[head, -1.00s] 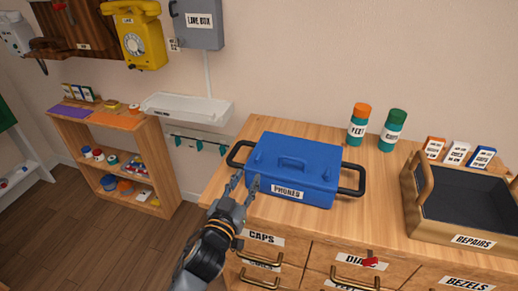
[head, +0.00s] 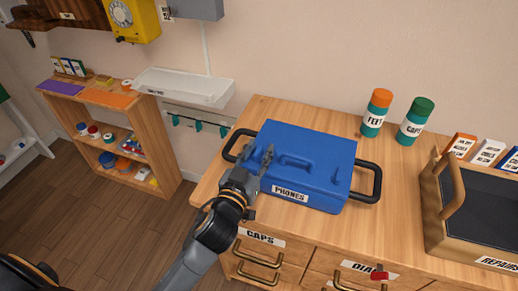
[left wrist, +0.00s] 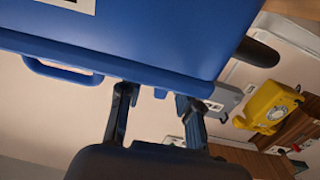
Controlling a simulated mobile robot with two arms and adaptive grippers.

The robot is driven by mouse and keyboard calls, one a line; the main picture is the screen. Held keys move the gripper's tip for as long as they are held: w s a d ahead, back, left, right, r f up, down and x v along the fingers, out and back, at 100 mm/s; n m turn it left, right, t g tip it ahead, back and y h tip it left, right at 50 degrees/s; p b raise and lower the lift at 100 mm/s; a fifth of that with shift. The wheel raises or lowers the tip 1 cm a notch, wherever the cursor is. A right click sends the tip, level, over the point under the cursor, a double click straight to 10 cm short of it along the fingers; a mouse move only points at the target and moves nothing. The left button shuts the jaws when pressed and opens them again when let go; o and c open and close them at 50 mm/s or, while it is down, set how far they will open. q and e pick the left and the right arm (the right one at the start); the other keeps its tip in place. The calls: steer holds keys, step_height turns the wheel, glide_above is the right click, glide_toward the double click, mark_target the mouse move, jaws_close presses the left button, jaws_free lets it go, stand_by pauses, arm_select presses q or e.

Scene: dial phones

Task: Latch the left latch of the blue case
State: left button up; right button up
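The blue case (head: 325,158) sits closed on the wooden dresser top, with a "PHONES" label (head: 290,194) on its front and a raised handle (head: 296,161) on its lid. My left gripper (head: 260,154) is at the left front part of the lid, fingers apart. In the left wrist view, the case's blue body (left wrist: 150,30) fills the top, and the open fingers (left wrist: 157,108) straddle a small blue piece (left wrist: 160,93) at its edge, likely the left latch. I cannot tell whether they touch it. The right latch (head: 337,173) stands up from the lid. My right gripper is not in view.
Black side handles (head: 369,184) stick out from the case's ends. Orange-capped (head: 376,113) and green-capped (head: 415,122) bottles stand behind to the right. A wooden "REPAIRS" tray (head: 457,235) is at the right. The dresser top between case and tray is clear.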

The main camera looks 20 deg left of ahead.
arm_select(q)
jaws_close()
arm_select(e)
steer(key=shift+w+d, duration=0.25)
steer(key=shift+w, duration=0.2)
